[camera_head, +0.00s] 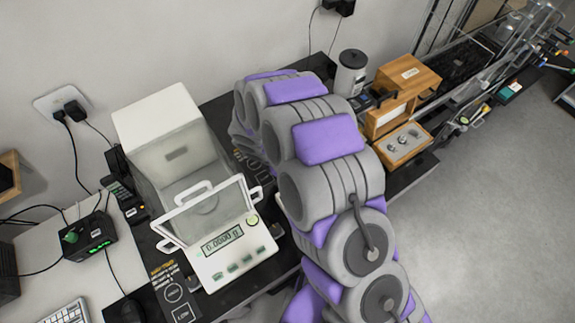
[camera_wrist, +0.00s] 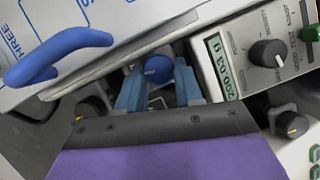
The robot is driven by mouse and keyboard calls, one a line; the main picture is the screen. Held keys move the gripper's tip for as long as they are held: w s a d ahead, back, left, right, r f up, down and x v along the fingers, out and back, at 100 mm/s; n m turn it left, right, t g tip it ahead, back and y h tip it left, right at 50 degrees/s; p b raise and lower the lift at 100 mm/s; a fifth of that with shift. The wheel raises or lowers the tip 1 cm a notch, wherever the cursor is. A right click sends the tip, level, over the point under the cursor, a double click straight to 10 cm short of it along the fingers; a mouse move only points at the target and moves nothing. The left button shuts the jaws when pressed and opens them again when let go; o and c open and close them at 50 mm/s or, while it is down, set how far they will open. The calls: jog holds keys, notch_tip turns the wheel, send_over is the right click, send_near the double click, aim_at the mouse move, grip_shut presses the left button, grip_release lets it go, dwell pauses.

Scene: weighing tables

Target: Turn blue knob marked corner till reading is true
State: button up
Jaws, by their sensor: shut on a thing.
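In the wrist view, the blue knob (camera_wrist: 158,68) sits between the two blue-grey fingers of my gripper (camera_wrist: 158,82). The gripper is shut on it, with a finger on each side. Right of it, a pale instrument panel carries a small display (camera_wrist: 223,67). Its digits lie sideways and seem to read about 200.03 g, though I cannot be sure. Any mark at the knob's corner is not readable. In the head view my arm covers my gripper and the knob.
Black knobs stand near the gripper in the wrist view: one on the panel (camera_wrist: 267,53), one lower right (camera_wrist: 292,125). A blue handle (camera_wrist: 58,52) rises at left. In the head view, a balance (camera_head: 232,253) reading 0.0000 g stands left of my arm; a wooden box (camera_head: 408,78) stands right.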

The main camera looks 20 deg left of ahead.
jog(key=shift+a, duration=0.1)
jog(key=o, duration=0.8)
jog(key=shift+c, duration=0.2)
jog(key=p+v, duration=0.3)
jog(key=v, duration=1.4)
jog(key=shift+w+r, duration=0.1)
jog(key=shift+r, duration=0.05)
